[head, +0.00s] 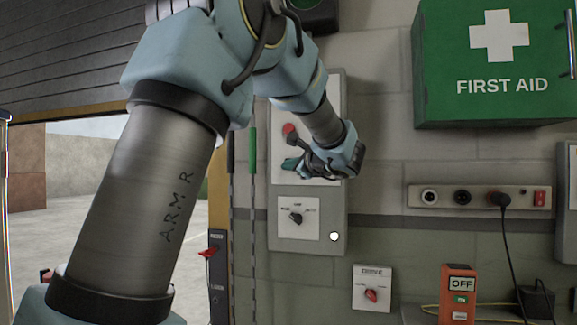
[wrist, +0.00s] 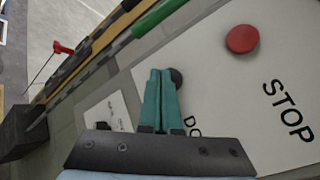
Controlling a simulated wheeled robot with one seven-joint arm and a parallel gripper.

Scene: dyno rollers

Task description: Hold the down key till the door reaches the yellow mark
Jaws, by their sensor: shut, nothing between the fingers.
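My gripper (head: 290,165) is shut and empty at the white panel of the grey control box (head: 335,215). In the wrist view its teal fingers (wrist: 161,74) end beside a dark round key (wrist: 177,76), which they partly cover; I cannot tell whether they press it. The label by it reads "DO", the rest hidden. The red stop button (wrist: 242,39) lies to the right; it also shows in the head view (head: 290,128). The dark slatted door (head: 60,45) hangs at the upper left with the opening clear below. I cannot make out a distinct yellow mark.
A selector knob (head: 296,217) sits low on the box. A red lever (head: 210,252) is on the door post. A drive switch (head: 371,295), a socket strip (head: 460,198) and a green first aid box (head: 495,65) are to the right. My arm hides part of the opening.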

